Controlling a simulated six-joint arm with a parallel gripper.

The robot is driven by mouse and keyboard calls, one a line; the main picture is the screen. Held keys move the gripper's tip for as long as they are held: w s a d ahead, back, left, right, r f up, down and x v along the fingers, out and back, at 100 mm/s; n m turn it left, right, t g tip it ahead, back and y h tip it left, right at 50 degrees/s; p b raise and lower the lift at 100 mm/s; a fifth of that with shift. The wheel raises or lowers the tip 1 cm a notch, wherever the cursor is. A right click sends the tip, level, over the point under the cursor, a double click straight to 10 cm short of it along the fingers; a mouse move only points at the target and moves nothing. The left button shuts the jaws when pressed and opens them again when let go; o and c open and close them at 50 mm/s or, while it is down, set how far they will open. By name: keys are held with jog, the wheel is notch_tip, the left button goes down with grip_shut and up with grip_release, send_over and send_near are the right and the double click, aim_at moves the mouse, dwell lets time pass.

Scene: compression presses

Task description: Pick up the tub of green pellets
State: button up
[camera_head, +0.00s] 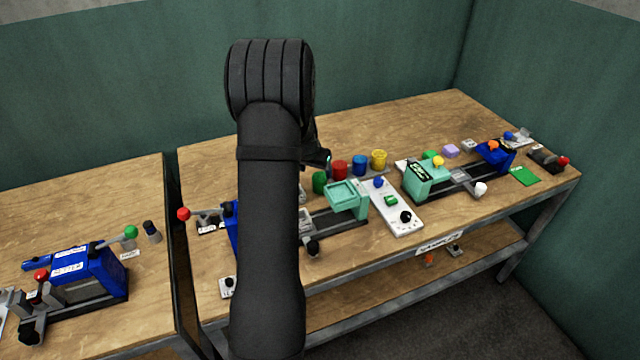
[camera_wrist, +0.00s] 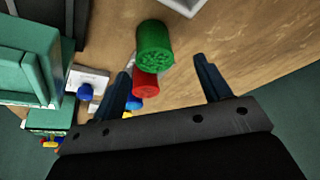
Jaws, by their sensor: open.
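The green tub (camera_head: 319,183) stands on the wooden bench just right of my arm, at the left end of a row of tubs. My gripper (camera_wrist: 165,61) is open, with one finger on each side and nothing held. The gap between the fingers and the green tub is hard to judge. In the head view most of my gripper is hidden behind my arm.
A red tub (camera_head: 340,170), blue tub (camera_head: 360,166) and yellow tub (camera_head: 379,160) stand in line right of the green one. A teal press (camera_head: 346,197) is close in front. The bench behind the tubs (camera_head: 350,130) is clear.

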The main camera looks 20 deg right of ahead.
aim_at(319, 178)
jog(key=shift+w+d+f, duration=0.2)
jog(key=shift+f, duration=0.4)
jog(key=x, duration=0.4)
jog(key=shift+s+d+f, duration=0.1)
jog(key=shift+s, duration=0.3)
jog(key=shift+w+d+f, duration=0.2)
jog(key=shift+f, duration=0.4)
jog(key=shift+c, duration=0.2)
jog(key=c, duration=1)
